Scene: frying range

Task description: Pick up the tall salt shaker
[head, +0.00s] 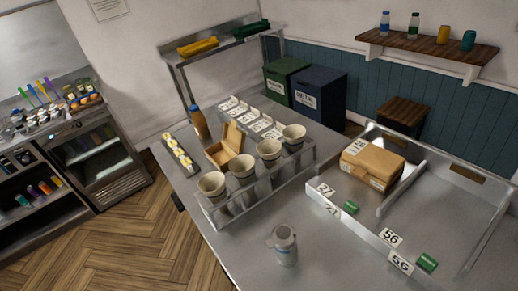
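A tall grey-white cylinder (286,247) stands upright on the steel counter (235,262), near the front and in front of the cup rack. It has a narrower top and a small handle-like part at its upper left. It looks like the tall salt shaker, but its details are too small to be sure. Nothing is seen touching it. My gripper is not in view.
A steel rack (238,212) holds several pale cups behind the cylinder. An orange-brown bottle (199,124) and an open cardboard box (226,153) stand farther back. A walled tray (448,215) with a carton (372,165) lies right. Counter around the cylinder is clear.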

